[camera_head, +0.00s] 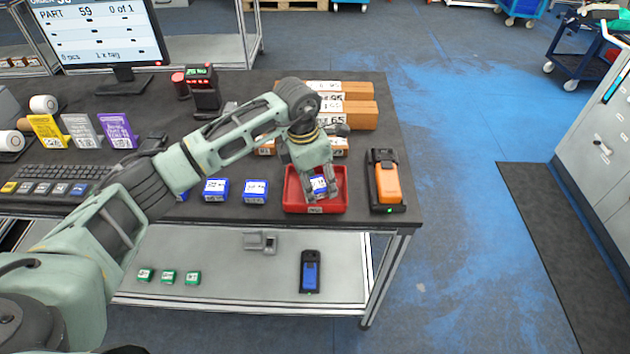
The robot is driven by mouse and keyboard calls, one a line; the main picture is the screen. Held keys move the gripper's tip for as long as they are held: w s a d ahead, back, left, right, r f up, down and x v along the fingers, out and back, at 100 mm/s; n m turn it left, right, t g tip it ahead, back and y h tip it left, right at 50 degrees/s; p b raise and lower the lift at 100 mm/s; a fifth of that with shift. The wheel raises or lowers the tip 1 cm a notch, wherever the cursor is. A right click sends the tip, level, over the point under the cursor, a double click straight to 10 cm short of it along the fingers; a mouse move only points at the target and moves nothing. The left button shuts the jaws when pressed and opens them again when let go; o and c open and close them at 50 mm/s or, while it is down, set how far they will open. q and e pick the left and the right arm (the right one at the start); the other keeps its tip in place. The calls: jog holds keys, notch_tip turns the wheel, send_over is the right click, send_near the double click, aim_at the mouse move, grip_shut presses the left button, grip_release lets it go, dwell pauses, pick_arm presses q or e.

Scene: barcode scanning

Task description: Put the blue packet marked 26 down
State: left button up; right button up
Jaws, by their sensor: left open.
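A blue packet (319,184) with a white label lies in the red tray (340,207) near the front right of the dark table. The number on its label is too small to read. My left gripper (321,195) reaches down into the tray, with its fingers around the packet and open. The gripper and wrist hide part of the packet and the back of the tray. My right gripper does not show.
Two more blue packets (256,191) (216,189) stand left of the tray, with another partly hidden by my arm. An orange handheld device (387,183) sits in a dark cradle to the right. Cardboard boxes (360,115) stand behind. A monitor (100,35) is at the back left.

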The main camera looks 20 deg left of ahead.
pick_arm(q)
notch_tip(320, 180, up, 12)
jog(key=s+a+b, duration=0.1)
jog(key=b, duration=0.2)
jog(key=shift+a, duration=0.2)
dwell(0.3)
